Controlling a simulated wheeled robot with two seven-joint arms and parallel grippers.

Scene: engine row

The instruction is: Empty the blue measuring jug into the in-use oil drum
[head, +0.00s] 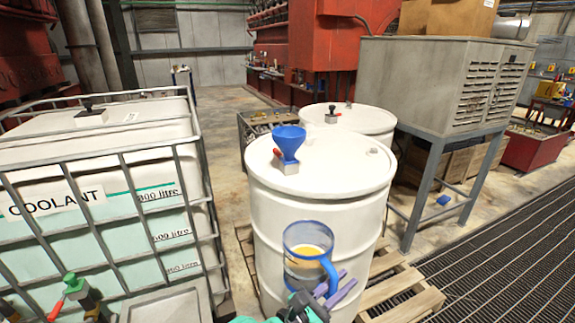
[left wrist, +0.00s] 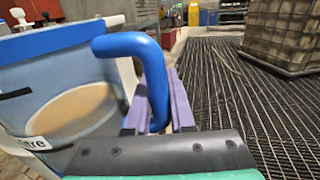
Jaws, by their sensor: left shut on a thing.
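The blue measuring jug (head: 296,268) is clear with a blue rim and blue handle, and holds some amber liquid. It is roughly upright, in front of the near white drum's side, below its top. My left gripper (head: 337,287), with purple fingers, is shut on the jug's handle. The left wrist view shows the handle (left wrist: 150,65) between the fingers and the liquid inside the jug (left wrist: 45,95). The near white drum (head: 330,185) has a blue funnel (head: 288,141) standing on a fitting with a red lever on its lid. My right gripper is not in view.
A second white drum (head: 365,118) with a black-knobbed fitting stands behind. A caged coolant tank (head: 100,245) is close on the left. A grey louvred cabinet (head: 440,85) on a stand is right of the drums. A wooden pallet (head: 405,300) lies beneath, beside floor grating (head: 480,260).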

